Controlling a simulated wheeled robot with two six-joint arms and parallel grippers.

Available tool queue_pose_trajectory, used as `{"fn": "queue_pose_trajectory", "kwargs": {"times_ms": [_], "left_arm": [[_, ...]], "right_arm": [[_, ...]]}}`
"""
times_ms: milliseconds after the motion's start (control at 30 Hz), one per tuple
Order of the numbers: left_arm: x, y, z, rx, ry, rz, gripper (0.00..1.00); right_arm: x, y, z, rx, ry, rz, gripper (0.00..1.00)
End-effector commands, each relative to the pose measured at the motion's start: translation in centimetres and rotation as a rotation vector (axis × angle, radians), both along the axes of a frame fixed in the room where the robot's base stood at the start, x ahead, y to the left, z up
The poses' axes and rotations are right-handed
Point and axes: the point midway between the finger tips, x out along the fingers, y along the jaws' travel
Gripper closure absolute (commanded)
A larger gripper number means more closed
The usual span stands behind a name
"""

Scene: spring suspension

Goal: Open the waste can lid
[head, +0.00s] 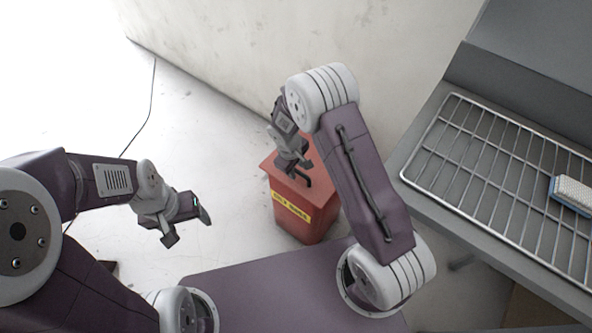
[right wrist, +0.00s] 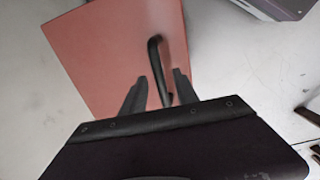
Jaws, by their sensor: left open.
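The red waste can (head: 312,229) stands on the floor with a yellow label (head: 290,207) on its front. Its flat red lid (head: 324,188) looks closed; it also shows in the right wrist view (right wrist: 98,55). A black bar handle (right wrist: 155,62) rises from the lid. My right gripper (head: 297,176) is above the lid at the handle. In the right wrist view its fingers (right wrist: 160,84) are apart, with the handle's near end between them; contact is not clear. My left gripper (head: 188,226) is open and empty, left of the can and apart from it.
A pale wall (head: 230,60) runs behind the can. At the right, a grey counter (head: 425,190) carries a wire rack (head: 480,165) and a white-and-blue brush or sponge (head: 572,192). A black cable (head: 152,100) lies on the floor.

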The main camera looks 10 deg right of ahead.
Motion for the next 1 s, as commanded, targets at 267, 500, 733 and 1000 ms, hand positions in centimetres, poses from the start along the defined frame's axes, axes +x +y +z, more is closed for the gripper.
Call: {"fn": "queue_pose_trajectory", "kwargs": {"times_ms": [267, 500, 733, 1000], "left_arm": [[0.0, 0.0, -0.03, 0.0, 0.0, 0.0, 0.3], [0.0, 0.0, -0.03, 0.0, 0.0, 0.0, 0.3], [0.0, 0.0, -0.03, 0.0, 0.0, 0.0, 0.3], [0.0, 0.0, -0.03, 0.0, 0.0, 0.0, 0.3]], "right_arm": [[0.04, -0.04, -0.19, 0.0, 0.0, 0.0, 0.67], [0.04, -0.04, -0.18, 0.0, 0.0, 0.0, 1.0], [0.04, -0.04, -0.17, 0.0, 0.0, 0.0, 1.0], [0.04, -0.04, -0.16, 0.0, 0.0, 0.0, 1.0]]}}
